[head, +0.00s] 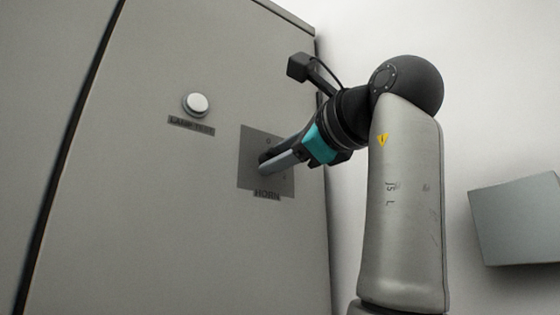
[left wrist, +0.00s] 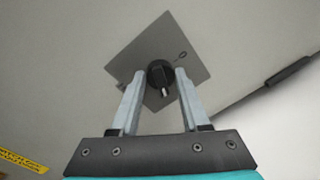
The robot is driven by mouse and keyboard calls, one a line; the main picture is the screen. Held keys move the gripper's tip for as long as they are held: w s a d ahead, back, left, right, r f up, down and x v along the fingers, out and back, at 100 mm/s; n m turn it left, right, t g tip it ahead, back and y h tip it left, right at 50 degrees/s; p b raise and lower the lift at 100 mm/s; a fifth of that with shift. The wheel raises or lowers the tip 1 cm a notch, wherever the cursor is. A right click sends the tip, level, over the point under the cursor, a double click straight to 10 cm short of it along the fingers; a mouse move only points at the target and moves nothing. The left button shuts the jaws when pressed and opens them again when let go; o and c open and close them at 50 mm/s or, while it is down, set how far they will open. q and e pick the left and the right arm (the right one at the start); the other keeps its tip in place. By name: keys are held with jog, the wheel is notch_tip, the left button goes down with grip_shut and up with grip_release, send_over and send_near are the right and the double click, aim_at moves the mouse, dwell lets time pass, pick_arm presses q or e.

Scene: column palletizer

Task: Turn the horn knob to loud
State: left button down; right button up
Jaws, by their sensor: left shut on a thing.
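The horn knob (left wrist: 158,72) is small, round and black, with a pale pointer that points towards the bottom of the left wrist view. It sits on a dark grey square plate (head: 285,185), with a HORN label (head: 267,196) along the lower edge. In the head view the fingers mostly hide the knob. My right gripper is not in view.
A white round button (head: 196,103) with a LAMP TEST label (head: 191,126) is to the upper left on the same grey cabinet (head: 150,220). A grey box (head: 520,220) is at the far right against the pale wall. A yellow label (left wrist: 22,160) shows at lower left.

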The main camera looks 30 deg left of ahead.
pick_arm(q)
jog(key=shift+m, duration=0.7)
jog(key=shift+b, duration=0.3)
jog(key=shift+c, duration=1.9)
grip_release()
